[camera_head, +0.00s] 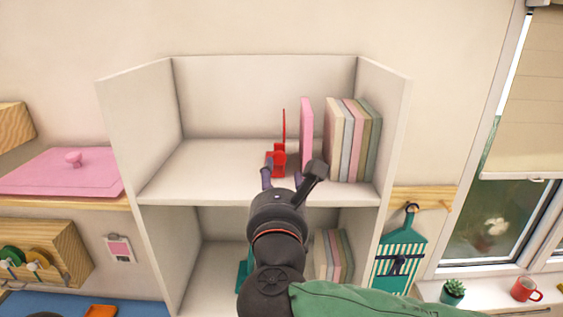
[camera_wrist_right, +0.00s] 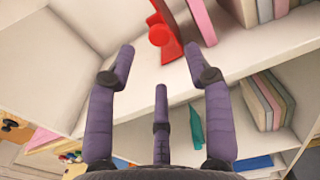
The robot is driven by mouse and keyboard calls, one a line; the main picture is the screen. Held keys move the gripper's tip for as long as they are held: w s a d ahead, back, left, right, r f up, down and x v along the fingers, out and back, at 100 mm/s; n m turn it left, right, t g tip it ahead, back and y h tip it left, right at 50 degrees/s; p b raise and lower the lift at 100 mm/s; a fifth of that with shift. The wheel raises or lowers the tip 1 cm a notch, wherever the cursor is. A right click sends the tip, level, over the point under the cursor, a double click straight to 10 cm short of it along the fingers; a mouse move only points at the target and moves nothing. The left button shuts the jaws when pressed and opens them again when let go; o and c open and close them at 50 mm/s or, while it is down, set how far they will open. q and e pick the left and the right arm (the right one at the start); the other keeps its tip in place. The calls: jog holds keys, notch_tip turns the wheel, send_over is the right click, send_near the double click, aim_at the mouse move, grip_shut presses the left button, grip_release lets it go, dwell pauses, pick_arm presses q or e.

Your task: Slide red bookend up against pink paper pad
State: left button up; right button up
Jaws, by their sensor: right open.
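The red bookend (camera_head: 278,160) stands on the upper shelf, with its thin upright plate to the left of the pink paper pad (camera_head: 306,132). A gap shows between the plate and the pad. In the right wrist view the red bookend (camera_wrist_right: 162,38) and the pink pad (camera_wrist_right: 202,24) show at the top. My right gripper (camera_head: 280,172) is at the shelf's front edge, in front of the bookend. Its fingers (camera_wrist_right: 160,62) are spread and hold nothing. Part of the bookend's base is hidden behind the gripper.
Several upright pads (camera_head: 352,140) stand right of the pink pad, against the cabinet's right side. The upper shelf (camera_head: 205,170) is bare left of the bookend. The lower shelf holds more pads (camera_head: 330,255) and a teal thing (camera_head: 242,275).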

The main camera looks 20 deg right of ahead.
aim_at(280, 159)
jog(key=p+x, duration=0.1)
jog(key=x, duration=0.5)
jog(key=shift+w, duration=0.4)
grip_shut()
jog(key=shift+d, duration=0.15)
